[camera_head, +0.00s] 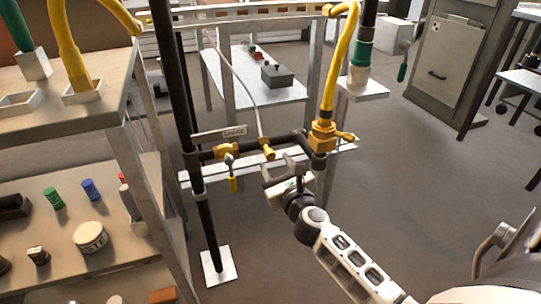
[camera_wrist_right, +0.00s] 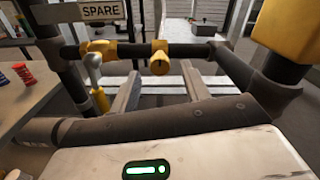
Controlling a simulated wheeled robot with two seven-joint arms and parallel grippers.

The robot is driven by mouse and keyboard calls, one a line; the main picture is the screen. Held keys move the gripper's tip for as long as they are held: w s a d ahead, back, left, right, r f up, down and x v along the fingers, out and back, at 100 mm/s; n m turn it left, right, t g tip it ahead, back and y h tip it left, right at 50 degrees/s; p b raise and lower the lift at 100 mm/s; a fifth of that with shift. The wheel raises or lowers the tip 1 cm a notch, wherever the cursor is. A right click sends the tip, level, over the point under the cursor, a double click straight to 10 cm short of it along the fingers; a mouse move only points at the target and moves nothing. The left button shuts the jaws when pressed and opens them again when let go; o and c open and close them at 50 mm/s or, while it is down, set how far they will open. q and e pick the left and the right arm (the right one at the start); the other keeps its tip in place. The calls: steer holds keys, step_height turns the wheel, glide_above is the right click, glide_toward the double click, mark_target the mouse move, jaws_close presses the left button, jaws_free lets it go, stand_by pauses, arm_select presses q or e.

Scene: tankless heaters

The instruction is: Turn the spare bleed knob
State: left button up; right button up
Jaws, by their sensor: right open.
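A label reading SPARE (camera_head: 233,132) sits above a dark horizontal pipe (camera_head: 290,140); it also shows in the right wrist view (camera_wrist_right: 101,11). A small yellow knob (camera_head: 267,149), likely the bleed knob, sits on the pipe right of the label; in the right wrist view the knob (camera_wrist_right: 159,58) shows its round end toward me. Left of it is a yellow valve (camera_head: 222,151) with a hanging yellow-tipped lever (camera_head: 232,180). My right gripper (camera_head: 283,172) is open and empty, just below and right of the knob, its fingers (camera_wrist_right: 160,90) apart either side of it, not touching. My left gripper is out of view.
A second dark pipe (camera_wrist_right: 150,124) crosses close before my right wrist camera. A yellow fitting (camera_head: 322,135) with a yellow hose stands right of the knob. A dark upright pipe (camera_head: 207,230) and a cluttered shelf (camera_head: 115,250) are at left. Open floor (camera_head: 420,170) lies right.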

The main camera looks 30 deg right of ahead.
mark_target(271, 156)
steer(key=x, duration=0.4)
steer(key=shift+a+b, duration=0.1)
steer(key=shift+b, duration=0.2)
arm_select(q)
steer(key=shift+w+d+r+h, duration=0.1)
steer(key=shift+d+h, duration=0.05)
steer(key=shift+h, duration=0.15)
arm_select(e)
steer(key=shift+w, duration=0.25)
steer(key=shift+c, duration=0.4)
steer(key=c, duration=0.9)
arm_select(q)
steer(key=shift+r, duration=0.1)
